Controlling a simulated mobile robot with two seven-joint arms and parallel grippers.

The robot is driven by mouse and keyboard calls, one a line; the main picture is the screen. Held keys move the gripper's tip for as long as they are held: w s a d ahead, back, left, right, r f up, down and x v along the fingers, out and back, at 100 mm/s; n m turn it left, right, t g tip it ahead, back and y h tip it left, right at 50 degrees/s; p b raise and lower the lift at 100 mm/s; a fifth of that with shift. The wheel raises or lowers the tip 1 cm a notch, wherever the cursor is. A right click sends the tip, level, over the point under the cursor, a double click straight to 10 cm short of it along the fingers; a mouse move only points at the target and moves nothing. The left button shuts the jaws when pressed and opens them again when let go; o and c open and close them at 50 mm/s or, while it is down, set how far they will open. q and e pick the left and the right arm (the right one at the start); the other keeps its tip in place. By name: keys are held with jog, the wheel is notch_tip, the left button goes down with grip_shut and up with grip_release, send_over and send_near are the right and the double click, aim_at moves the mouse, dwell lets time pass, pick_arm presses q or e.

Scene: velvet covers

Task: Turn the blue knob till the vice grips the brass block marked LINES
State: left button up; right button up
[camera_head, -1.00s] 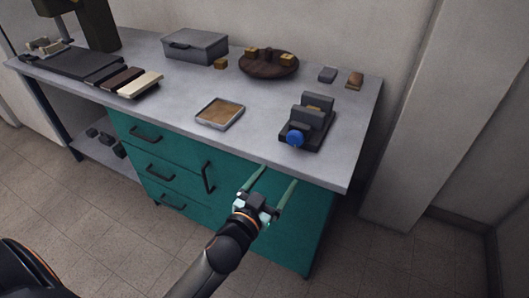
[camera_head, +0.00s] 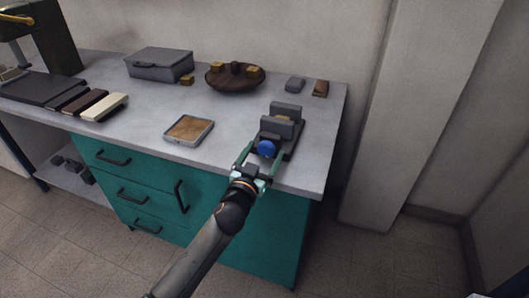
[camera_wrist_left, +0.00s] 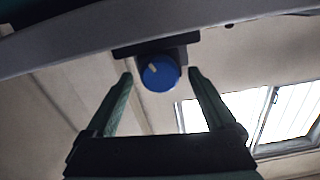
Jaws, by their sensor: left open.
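The dark grey vice (camera_head: 276,127) stands near the right front of the bench. A small brass block (camera_head: 284,119) shows between its two jaws; its marking cannot be read, and any gap is too small to tell. The blue knob (camera_head: 266,148) is on the vice's front; it also shows in the left wrist view (camera_wrist_left: 160,75), with a pale mark towards its upper left. My left gripper (camera_head: 264,152) is open, one finger on each side of the knob. In the left wrist view, gaps show between knob and fingertips.
A shallow tray (camera_head: 189,140) lies left of the vice on the grey bench top (camera_head: 230,118). A round dark dish (camera_head: 232,84) with brass pieces, a grey box (camera_head: 160,64) and small blocks stand behind. The wall is close behind the bench.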

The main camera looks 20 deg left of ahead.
pick_arm(q)
jog(key=shift+w, duration=0.4)
jog(key=c, duration=1.4)
